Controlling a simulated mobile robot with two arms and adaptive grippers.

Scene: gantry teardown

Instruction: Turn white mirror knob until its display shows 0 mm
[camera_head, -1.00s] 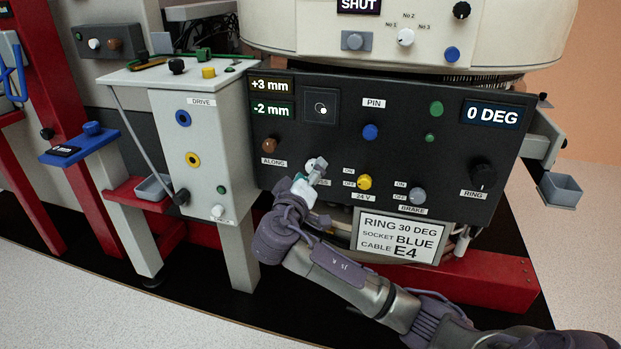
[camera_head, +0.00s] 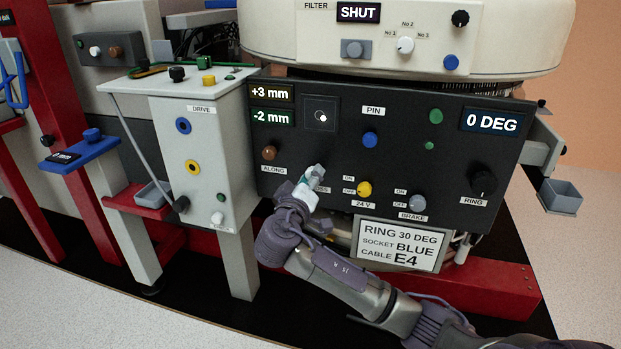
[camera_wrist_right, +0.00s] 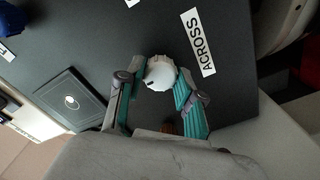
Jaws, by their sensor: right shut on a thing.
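The white mirror knob (camera_wrist_right: 160,72) is on the dark panel beside the label ACROSS (camera_wrist_right: 199,42) in the wrist view. My right gripper (camera_head: 314,176) is at the panel in the head view and covers the knob there. In the wrist view my right gripper's fingers (camera_wrist_right: 154,90) sit on both sides of the knob, shut on it. The upper display (camera_head: 272,92) reads +3 mm and the lower display (camera_head: 272,117) reads -2 mm. My left gripper is not in view.
The brown ALONG knob (camera_head: 269,153) is left of my gripper. The yellow 24 V knob (camera_head: 364,188) and grey BRAKE knob (camera_head: 418,202) are to its right. A blue PIN knob (camera_head: 370,139) is above. A white sign (camera_head: 399,245) hangs below the panel.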

